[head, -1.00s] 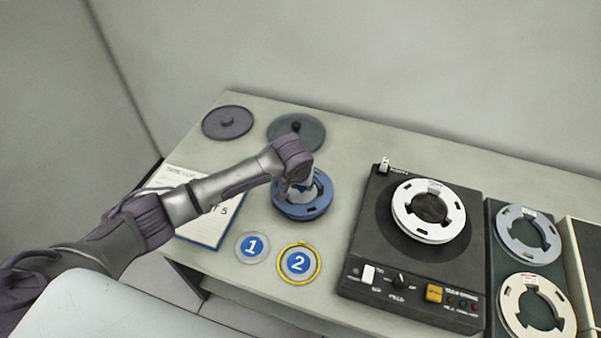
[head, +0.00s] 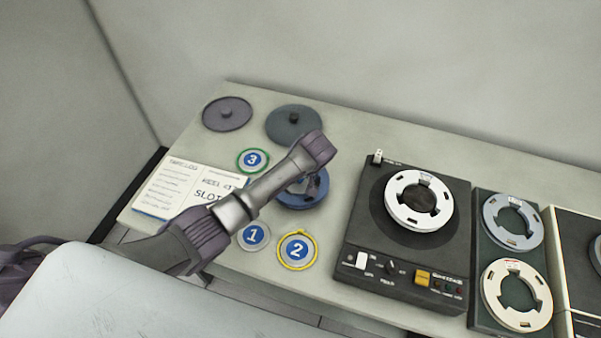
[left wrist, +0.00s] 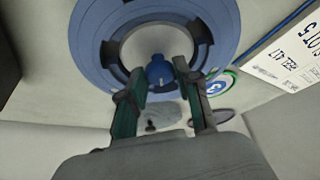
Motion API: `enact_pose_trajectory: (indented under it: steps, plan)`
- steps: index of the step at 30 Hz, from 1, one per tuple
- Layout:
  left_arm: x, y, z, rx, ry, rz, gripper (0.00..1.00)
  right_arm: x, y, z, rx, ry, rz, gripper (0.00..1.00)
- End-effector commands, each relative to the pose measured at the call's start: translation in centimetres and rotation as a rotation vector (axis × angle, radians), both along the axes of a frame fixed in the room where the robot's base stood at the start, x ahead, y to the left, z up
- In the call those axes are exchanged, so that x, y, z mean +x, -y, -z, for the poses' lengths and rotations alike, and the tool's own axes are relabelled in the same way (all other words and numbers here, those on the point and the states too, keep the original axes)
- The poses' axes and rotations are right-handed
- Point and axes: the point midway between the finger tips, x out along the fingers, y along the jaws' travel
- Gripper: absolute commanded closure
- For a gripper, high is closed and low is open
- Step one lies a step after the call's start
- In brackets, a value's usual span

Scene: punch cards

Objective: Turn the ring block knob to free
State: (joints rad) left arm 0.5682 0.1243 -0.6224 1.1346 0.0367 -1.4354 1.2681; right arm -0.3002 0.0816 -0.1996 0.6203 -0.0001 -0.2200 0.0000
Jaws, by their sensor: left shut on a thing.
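The blue ring block (head: 298,202) lies on the table, partly covered by my left arm in the head view. In the left wrist view the ring (left wrist: 84,40) fills the upper part, with a pale round centre and dark notches. A small blue knob (left wrist: 158,70) with a light mark stands at its middle. My left gripper (left wrist: 160,82) has one finger on each side of this knob and is shut on it. In the head view the left gripper (head: 314,185) is over the ring, its fingertips hard to make out. My right gripper is in neither view.
Discs numbered 1 (head: 254,236), 2 (head: 298,250) and 3 (head: 253,160) lie around the ring. A log book (head: 168,188) is left. Two dark round lids (head: 228,113) lie behind. A black tape deck (head: 360,225) with a white reel stands right, beside racked reels (head: 515,222).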

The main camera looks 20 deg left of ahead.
Motion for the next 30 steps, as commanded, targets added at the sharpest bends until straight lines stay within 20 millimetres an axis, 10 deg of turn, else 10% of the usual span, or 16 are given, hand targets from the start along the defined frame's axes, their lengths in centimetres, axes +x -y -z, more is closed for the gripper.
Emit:
enact_pose_trajectory:
  steps: [15, 16, 20, 30]
  plan:
    - [0.08, -0.05, -0.07, 0.001, 0.002, -0.019, 1.00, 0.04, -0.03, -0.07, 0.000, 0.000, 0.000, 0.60]
    - [0.08, -0.05, -0.07, 0.001, 0.002, -0.019, 0.64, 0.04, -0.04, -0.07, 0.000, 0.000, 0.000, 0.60]
    - [0.07, -0.04, -0.07, 0.001, 0.001, -0.018, 0.42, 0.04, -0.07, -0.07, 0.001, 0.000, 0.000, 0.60]
    - [-0.01, 0.06, -0.25, 0.000, 0.001, -0.017, 0.42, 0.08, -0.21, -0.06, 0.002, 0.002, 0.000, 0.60]
